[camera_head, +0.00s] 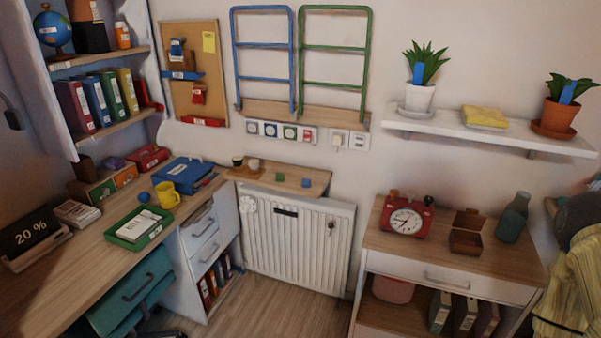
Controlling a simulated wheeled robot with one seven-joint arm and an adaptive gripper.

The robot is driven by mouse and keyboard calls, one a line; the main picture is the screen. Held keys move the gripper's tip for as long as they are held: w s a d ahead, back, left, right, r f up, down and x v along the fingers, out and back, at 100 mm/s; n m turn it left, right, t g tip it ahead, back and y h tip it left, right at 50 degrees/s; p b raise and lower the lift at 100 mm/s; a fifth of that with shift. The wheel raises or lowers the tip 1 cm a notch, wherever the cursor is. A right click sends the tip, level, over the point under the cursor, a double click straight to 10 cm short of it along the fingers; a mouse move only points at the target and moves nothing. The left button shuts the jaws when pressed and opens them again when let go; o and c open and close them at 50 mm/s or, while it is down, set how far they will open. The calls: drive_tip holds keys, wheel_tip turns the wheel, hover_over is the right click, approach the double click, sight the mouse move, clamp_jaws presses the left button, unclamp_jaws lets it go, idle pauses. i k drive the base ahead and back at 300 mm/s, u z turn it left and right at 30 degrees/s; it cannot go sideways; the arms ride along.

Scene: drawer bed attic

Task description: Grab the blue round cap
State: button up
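Several small blue things could be the blue round cap, and I cannot tell which one it is. One small blue piece (307,182) lies on the narrow wooden shelf (318,175) above the radiator, to the right of a small green piece (280,177). A round blue object (144,197) is on the desk, behind the green tray. My gripper is not in view.
A white radiator (296,240) is below the narrow shelf. The right cabinet (395,246) holds a red clock (406,218) and a bottle (512,218). Floor shows between.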

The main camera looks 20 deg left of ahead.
sight(306, 183)
drive_tip(key=u, duration=0.8)
drive_tip(key=i, duration=1.1)
drive_tip(key=u, duration=1)
